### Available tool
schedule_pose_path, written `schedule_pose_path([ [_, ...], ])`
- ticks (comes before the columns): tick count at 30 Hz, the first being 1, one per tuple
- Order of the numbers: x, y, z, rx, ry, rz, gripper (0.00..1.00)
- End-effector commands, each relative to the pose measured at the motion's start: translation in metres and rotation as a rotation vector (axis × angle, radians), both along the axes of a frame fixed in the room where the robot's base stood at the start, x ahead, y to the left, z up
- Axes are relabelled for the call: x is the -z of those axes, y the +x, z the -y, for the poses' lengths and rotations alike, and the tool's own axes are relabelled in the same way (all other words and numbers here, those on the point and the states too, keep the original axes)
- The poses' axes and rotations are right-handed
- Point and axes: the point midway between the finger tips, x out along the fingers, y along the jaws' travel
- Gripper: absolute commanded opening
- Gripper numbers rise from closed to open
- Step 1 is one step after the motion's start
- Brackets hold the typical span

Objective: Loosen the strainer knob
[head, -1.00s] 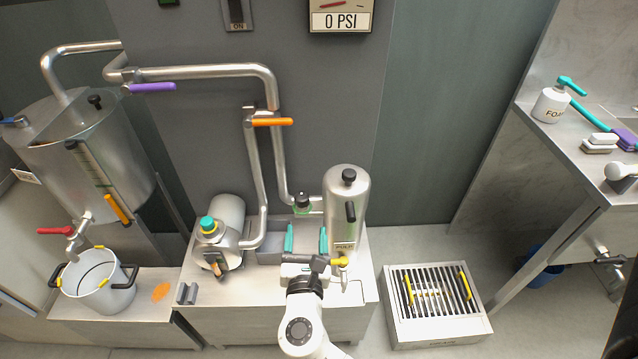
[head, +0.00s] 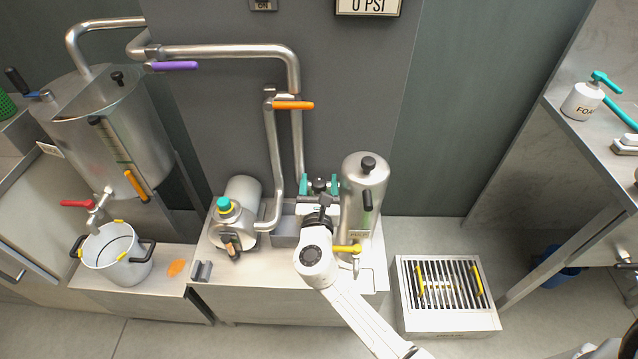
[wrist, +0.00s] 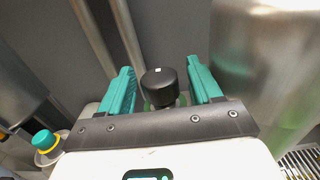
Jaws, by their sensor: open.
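A small black knob (head: 320,184) sits on the pipe fitting at the foot of the right-hand vertical pipe, beside the tall steel cylinder (head: 366,190). I take it to be the strainer knob. My gripper (head: 320,187) is open, with one teal finger on each side of this knob. In the wrist view the knob (wrist: 160,85) stands between the fingers (wrist: 160,90), with visible gaps on both sides. A green ring shows partly below it. The gripper body hides the fitting's lower part.
The steel cylinder stands close on the right, with a black top knob (head: 368,164) and a yellow-handled tap (head: 346,249). A teal-capped pump (head: 238,218) is at left. A grey bin (head: 286,232) lies between. The vertical pipe (head: 297,150) rises just behind my gripper.

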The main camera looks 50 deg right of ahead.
Motion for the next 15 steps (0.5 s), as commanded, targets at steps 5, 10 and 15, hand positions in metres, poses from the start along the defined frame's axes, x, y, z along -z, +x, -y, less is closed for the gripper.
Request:
schedule_pose_path([
  [5, -0.0001, 0.0007, 0.0010, 0.000, 0.000, 0.000, 0.64],
  [10, 0.0000, 0.0006, 0.0007, 0.000, 0.000, 0.000, 0.56],
  [15, 0.0000, 0.0005, 0.0006, 0.000, 0.000, 0.000, 0.40],
])
